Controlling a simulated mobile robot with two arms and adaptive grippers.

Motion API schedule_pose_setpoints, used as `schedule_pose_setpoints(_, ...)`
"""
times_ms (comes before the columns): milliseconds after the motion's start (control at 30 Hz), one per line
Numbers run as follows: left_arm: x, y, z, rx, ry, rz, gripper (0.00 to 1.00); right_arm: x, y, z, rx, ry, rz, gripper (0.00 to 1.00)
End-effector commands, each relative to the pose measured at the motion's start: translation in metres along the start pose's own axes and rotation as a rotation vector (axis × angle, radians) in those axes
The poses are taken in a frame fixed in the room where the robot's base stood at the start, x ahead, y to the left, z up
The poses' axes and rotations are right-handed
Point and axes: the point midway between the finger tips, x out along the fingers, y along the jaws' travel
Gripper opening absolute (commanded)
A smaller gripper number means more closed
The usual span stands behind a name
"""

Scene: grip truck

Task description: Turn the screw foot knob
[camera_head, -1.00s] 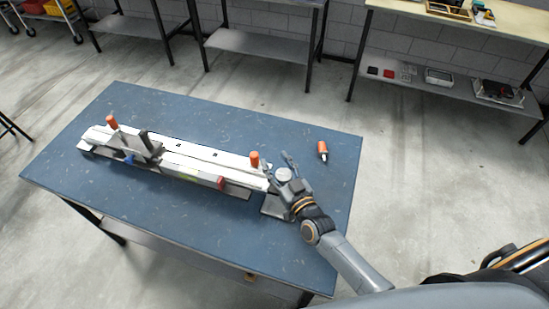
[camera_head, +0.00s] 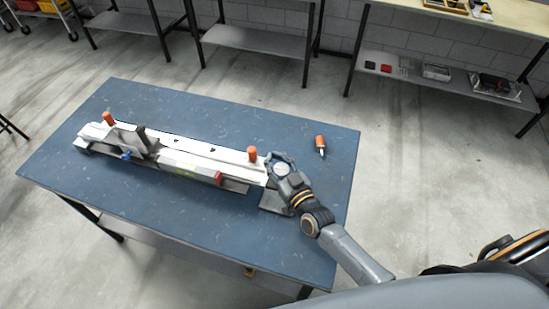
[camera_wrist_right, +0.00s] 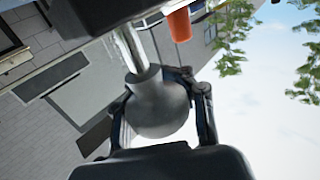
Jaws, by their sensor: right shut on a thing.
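The screw foot knob (camera_wrist_right: 160,103) is a dark grey rounded knob on a shiny threaded rod (camera_wrist_right: 132,50) in the right wrist view. My right gripper (camera_wrist_right: 162,106) is shut on it, with a finger on either side. In the head view my right gripper (camera_head: 271,165) is at the right end of the long pale clamping fixture (camera_head: 200,150), and the knob is hidden there. My left gripper is not in view.
The fixture lies on a blue-topped table (camera_head: 230,105) and bears two orange handles (camera_head: 252,154) and a dark upright lever (camera_head: 144,139). A loose orange-handled tool (camera_head: 320,142) lies behind my right gripper. The table's back and front left are clear.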

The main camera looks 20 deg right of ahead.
Motion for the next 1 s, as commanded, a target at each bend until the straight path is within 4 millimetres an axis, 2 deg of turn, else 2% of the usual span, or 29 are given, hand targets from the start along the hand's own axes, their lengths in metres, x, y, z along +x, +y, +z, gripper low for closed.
schedule_pose_setpoints(33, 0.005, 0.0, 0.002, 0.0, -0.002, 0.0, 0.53, -0.002, -0.001, 0.007, -0.004, -0.009, -0.02, 0.0)
schedule_pose_setpoints(267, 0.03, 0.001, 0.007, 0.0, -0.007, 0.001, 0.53, -0.003, -0.005, 0.011, -0.012, -0.01, -0.156, 0.0)
schedule_pose_setpoints(500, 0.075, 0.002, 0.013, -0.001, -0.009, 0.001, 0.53, -0.004, -0.011, 0.015, -0.015, -0.012, -0.357, 0.0)
schedule_pose_setpoints(700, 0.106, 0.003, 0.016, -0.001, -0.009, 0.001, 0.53, -0.006, -0.016, 0.013, -0.01, -0.012, -0.485, 0.0)
schedule_pose_setpoints(1000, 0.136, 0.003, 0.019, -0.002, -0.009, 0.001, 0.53, -0.008, -0.02, 0.009, -0.006, -0.013, -0.612, 0.0)
